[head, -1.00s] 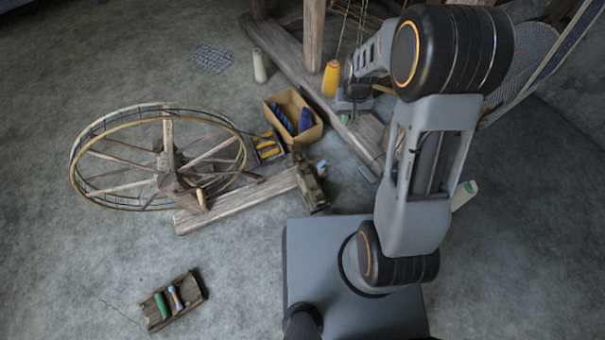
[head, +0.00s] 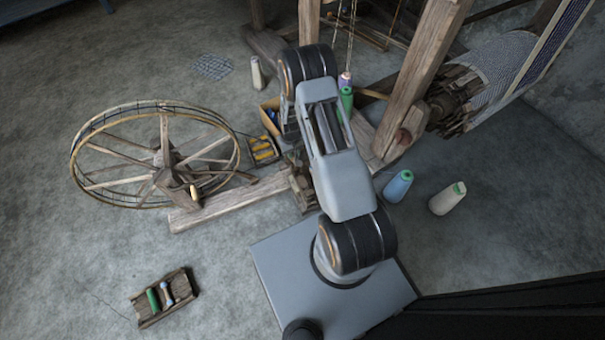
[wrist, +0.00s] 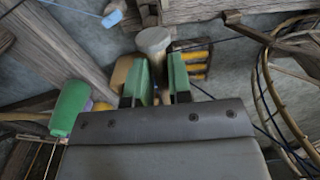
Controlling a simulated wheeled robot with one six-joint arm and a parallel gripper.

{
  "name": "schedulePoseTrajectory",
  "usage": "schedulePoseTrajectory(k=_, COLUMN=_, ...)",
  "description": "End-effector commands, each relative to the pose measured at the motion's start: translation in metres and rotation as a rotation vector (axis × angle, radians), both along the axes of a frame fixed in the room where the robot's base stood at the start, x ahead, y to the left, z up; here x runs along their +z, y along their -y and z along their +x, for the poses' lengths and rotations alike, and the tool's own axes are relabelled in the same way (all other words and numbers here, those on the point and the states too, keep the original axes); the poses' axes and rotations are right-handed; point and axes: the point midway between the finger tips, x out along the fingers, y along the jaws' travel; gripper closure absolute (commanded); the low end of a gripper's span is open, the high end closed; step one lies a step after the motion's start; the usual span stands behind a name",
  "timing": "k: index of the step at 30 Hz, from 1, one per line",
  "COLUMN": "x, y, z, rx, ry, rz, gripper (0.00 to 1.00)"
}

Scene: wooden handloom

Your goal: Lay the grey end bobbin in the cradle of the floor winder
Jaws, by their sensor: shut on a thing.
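The floor winder has a large spoked wheel (head: 160,160) and a wooden beam (head: 230,200) on the floor at the left. Its dark wooden head (head: 302,185), at the beam's right end, is partly behind my arm; I cannot make out the cradle. In the wrist view my gripper (wrist: 160,82) has green-padded fingers shut on the grey end bobbin (wrist: 153,42), whose pale round end sticks out beyond them. The winder's wheel (wrist: 262,85) shows at the right of that view. My arm hides the gripper and bobbin in the head view.
A box (head: 268,110) and a tray of yellow bobbins (head: 263,151) stand beside the winder. The loom post (head: 425,75) rises at the right. A small bobbin tray (head: 165,297) lies at front left.

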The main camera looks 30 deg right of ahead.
Motion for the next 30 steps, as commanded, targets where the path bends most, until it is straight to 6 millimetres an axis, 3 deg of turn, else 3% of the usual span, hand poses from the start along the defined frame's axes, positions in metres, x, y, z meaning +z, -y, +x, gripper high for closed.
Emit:
schedulePoseTrajectory(k=1, x=-0.025, y=0.006, z=-0.007, rx=-0.006, ry=-0.008, rz=0.001, gripper=1.0)
schedulePoseTrajectory(k=3, x=-0.052, y=0.011, z=-0.013, rx=-0.009, ry=-0.007, rz=0.001, gripper=1.0)
schedulePoseTrajectory(k=9, x=-0.105, y=0.022, z=-0.032, rx=-0.016, ry=-0.003, rz=0.0, gripper=1.0)
schedulePoseTrajectory(k=13, x=-0.121, y=0.025, z=-0.039, rx=-0.018, ry=-0.001, rz=0.0, gripper=1.0)
schedulePoseTrajectory(k=30, x=-0.159, y=0.026, z=-0.042, rx=-0.02, ry=-0.001, rz=0.0, gripper=1.0)
